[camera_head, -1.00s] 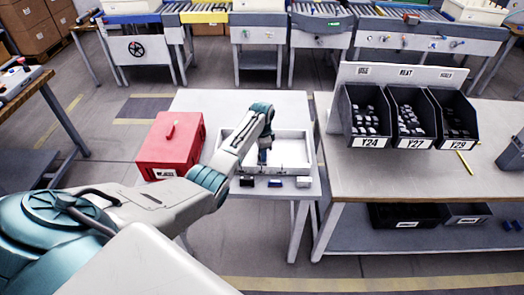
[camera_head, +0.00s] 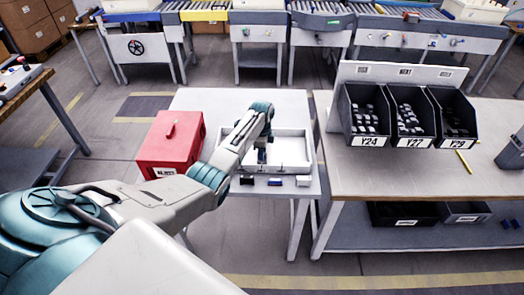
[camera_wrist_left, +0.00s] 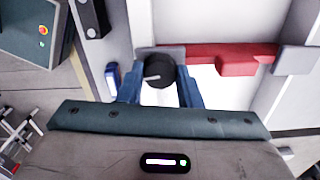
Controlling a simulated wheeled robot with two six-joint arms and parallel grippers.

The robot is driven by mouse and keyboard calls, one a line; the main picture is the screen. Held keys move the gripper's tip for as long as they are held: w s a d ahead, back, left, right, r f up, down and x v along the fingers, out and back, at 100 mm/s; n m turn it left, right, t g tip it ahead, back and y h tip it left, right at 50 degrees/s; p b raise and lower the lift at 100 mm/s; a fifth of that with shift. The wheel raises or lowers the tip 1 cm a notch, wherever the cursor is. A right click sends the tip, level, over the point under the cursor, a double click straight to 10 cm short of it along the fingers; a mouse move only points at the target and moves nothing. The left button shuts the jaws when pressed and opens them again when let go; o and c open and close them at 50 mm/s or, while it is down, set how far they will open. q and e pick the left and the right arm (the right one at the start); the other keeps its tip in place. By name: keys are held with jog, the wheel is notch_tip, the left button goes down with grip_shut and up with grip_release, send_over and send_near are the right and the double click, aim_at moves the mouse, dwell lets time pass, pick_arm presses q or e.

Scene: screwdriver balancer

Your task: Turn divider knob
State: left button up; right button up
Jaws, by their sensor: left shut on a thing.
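A white tray (camera_head: 305,150) with compartments stands on the white table. My left gripper (camera_head: 262,156) reaches down into it. In the left wrist view, a round black divider knob (camera_wrist_left: 159,71) with a pale line on its top sits between the two blue fingers of the left gripper (camera_wrist_left: 160,88), which is shut on it. The knob stands by a grey bar with a red part (camera_wrist_left: 235,58) to its right. In the head view the gripper hides the knob. My right gripper is not in view.
A red box (camera_head: 170,145) stands left of the tray. On the right bench, black bins (camera_head: 366,141) hold small parts. A yellow stick (camera_head: 464,162) lies beside them.

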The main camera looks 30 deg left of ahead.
pick_arm(q)
jog(key=o, duration=1)
jog(key=shift+c, duration=0.2)
jog(key=shift+r, duration=0.1)
notch_tip(320, 180, up, 11)
jog(key=b, duration=0.3)
